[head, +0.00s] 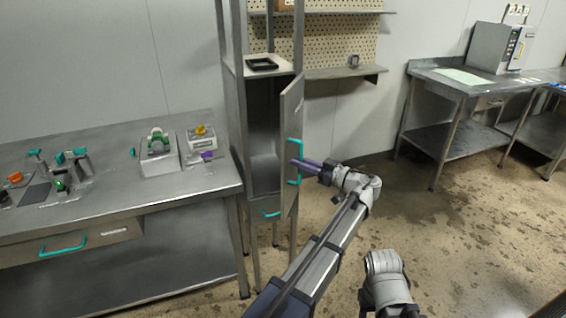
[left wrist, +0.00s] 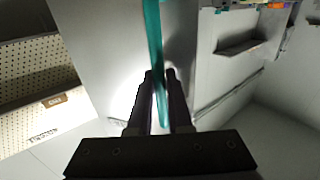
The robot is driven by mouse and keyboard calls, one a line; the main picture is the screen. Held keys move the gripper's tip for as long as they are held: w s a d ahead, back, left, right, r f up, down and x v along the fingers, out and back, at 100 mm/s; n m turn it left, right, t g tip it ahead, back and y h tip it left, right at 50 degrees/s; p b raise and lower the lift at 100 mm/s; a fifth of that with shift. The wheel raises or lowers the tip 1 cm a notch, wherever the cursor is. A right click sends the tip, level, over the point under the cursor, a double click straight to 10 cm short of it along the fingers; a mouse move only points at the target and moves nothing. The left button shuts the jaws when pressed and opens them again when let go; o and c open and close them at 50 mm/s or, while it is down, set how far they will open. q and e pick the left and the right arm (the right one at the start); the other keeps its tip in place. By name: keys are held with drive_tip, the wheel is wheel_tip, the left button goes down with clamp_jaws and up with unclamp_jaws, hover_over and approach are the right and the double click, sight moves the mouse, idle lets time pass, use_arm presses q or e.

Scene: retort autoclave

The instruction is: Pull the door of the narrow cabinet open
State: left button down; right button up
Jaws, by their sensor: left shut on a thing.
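The narrow cabinet (head: 236,115) is a tall grey metal case beside the long bench. Its door (head: 289,115) stands partly open, and the dark inside shows between door and case. A teal bar handle (head: 299,148) is on the door's outer face. My left gripper (head: 298,163) is shut on this handle, reaching it from the right. In the left wrist view the dark fingers (left wrist: 160,78) are on either side of the teal handle (left wrist: 154,40). My right gripper does not show.
The bench (head: 100,225) at left carries valves and small devices. A teal drawer handle (head: 270,212) is below the cabinet opening. A shelf (head: 340,73) hangs behind the door. Another table (head: 450,85) stands at the back right. The floor at right is clear.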

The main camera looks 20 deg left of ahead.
use_arm(q)
drive_tip(key=w+d+n+g, duration=0.3)
drive_tip(key=w+d, duration=0.3)
drive_tip(key=d, duration=0.2)
drive_tip(key=shift+w+d+g+y, duration=0.15)
drive_tip(key=shift+d+g+y, duration=0.15)
drive_tip(key=shift+g, duration=0.6)
drive_tip(key=c, duration=1.1)
unclamp_jaws()
drive_tip(key=shift+a, duration=0.15)
drive_tip(key=shift+o, duration=1.3)
drive_tip(key=shift+r, duration=0.15)
